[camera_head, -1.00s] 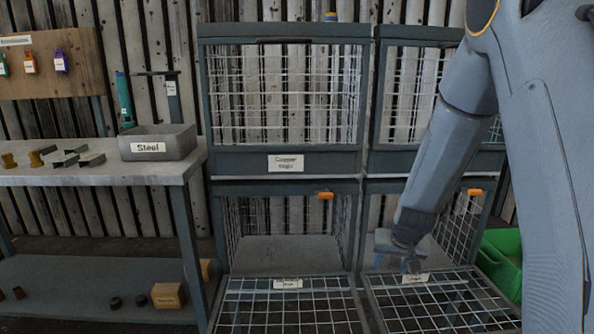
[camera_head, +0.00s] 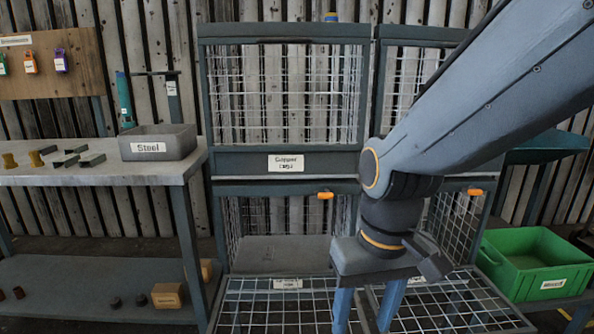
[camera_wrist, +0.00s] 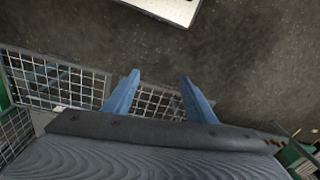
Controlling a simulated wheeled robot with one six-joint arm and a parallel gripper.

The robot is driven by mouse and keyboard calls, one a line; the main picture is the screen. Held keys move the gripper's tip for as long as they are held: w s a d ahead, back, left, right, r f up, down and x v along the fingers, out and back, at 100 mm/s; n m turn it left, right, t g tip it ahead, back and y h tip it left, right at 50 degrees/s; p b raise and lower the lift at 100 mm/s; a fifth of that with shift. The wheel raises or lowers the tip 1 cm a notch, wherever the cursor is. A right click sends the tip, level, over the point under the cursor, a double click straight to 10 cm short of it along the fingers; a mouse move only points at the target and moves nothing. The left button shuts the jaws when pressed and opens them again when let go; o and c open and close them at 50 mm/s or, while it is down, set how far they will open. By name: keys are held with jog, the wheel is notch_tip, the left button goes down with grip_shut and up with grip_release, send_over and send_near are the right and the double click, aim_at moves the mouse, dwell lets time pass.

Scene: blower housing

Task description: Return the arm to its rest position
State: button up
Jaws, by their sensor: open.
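My arm reaches in from the upper right in the head view and bends down at its wrist. My gripper (camera_head: 362,312) hangs in front of the lower cages, with its two blue fingers pointing down and spread apart. In the wrist view my gripper (camera_wrist: 160,95) is open, and nothing is between its fingers. Beyond the fingertips lies bare dark floor (camera_wrist: 230,60). The lower part of the fingers runs out of the bottom of the head view.
Two lowered mesh doors (camera_head: 265,310) lie open before the lower cages. A bench (camera_head: 90,174) with a steel bin (camera_head: 158,143) stands at left. A green crate (camera_head: 530,262) is at right. A pale flat thing (camera_wrist: 165,8) is at the wrist view's top.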

jog(key=s+d+r+m+p, duration=0.2)
jog(key=d+r+p, duration=0.7)
jog(key=p, duration=0.7)
jog(key=shift+r+h+p, duration=0.15)
jog(key=shift+h+p, duration=0.2)
jog(key=shift+h, duration=0.05)
jog(key=shift+s, duration=0.1)
